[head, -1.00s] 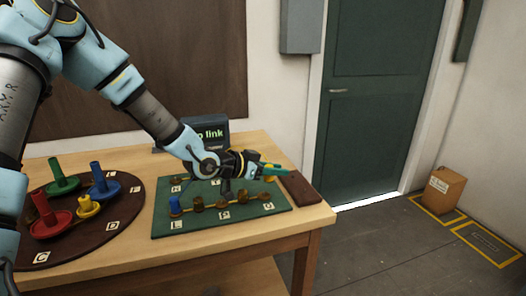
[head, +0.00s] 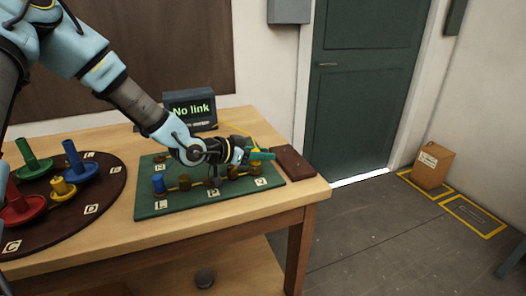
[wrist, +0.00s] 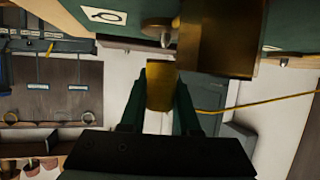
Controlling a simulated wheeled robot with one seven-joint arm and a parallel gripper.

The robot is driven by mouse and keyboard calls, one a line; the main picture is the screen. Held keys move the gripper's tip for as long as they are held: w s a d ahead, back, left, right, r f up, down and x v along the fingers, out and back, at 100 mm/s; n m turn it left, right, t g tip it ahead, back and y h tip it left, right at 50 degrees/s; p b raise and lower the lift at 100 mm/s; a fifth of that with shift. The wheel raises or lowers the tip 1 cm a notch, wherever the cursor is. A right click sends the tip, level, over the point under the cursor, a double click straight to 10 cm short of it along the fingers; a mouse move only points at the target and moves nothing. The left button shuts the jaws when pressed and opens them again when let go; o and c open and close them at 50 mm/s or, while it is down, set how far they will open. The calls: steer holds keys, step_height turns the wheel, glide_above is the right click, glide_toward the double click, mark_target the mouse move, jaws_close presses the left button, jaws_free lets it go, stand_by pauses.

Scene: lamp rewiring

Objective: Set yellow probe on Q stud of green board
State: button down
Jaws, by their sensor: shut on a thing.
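The green board (head: 215,196) lies on the table. Its front row has lettered tags, with Q (head: 261,182) at the right end. A blue probe (head: 158,184) stands at the L end, and several brown studs stand along the board. My gripper (head: 262,155) is above the board's right end, near Q, its fingers pointing right. In the wrist view its green fingers are shut on the yellow probe (wrist: 162,90), which has a yellow cord (wrist: 265,104) running off right. A large brown stud (wrist: 218,38) is close by. I cannot tell whether the probe touches a stud.
A dark round disc (head: 110,195) with red, green, blue and yellow pegs is on the left. A display (head: 190,110) reading "No link" stands behind the board. A brown block (head: 293,162) lies just right of the board. A carton (head: 436,167) is on the floor by the door.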

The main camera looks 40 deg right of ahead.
steer(key=shift+f, duration=0.6)
steer(key=shift+f+b, duration=0.3)
steer(key=shift+b, duration=0.15)
steer(key=shift+a+f, duration=0.1)
steer(key=shift+f, duration=0.1)
